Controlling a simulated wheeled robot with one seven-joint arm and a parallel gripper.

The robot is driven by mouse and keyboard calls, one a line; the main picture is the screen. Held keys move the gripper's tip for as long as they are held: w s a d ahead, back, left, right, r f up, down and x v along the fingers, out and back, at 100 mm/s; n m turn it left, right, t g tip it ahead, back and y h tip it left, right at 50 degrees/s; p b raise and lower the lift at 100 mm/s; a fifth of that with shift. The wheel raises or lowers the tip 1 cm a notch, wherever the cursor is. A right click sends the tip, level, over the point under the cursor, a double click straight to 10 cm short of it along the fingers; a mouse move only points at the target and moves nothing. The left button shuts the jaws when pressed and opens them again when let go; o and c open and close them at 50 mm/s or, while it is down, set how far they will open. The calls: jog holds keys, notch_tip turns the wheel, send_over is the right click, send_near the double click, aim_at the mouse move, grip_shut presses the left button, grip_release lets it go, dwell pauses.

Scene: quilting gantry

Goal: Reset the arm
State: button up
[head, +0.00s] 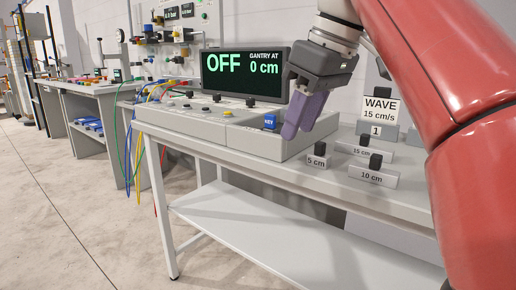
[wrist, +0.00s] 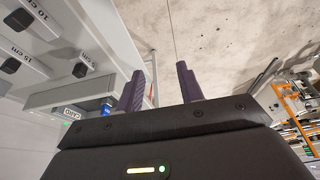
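My gripper (head: 298,125) is in front of the right part of the grey console, beside the dark display, with its purple fingers pointing down. In the wrist view my gripper (wrist: 161,76) shows two purple fingers apart, with nothing between them. My red arm fills the right side of the head view. The display (head: 244,75) reads OFF and GANTRY AT 0 cm. A small blue block (head: 270,121) with white lettering sits on the console, left of the fingers.
The white table (head: 230,155) bears the console (head: 195,117). Grey blocks with black knobs, marked 5 cm (head: 316,161), 10 cm (head: 373,175) and 15 cm (head: 362,152), stand right of the gripper. A WAVE 15 cm/s sign (head: 379,109) stands behind them. Open floor (head: 60,210) lies left.

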jog(key=s+d+f+m+t+h, duration=0.1)
jog(key=s+d+f+m, duration=0.2)
jog(key=f, duration=0.8)
jog(key=s+d+f+m+t+h, duration=0.1)
jog(key=s+d+f+m, duration=0.2)
jog(key=f, duration=0.8)
jog(key=s+d+f+m+t+h, duration=0.1)
jog(key=s+d+f+m, duration=0.2)
jog(key=f, duration=0.8)
jog(key=shift+s+f+m, duration=0.25)
jog(key=shift+s+m, duration=0.35)
jog(key=shift+s, duration=0.2)
jog(key=shift+a, duration=0.1)
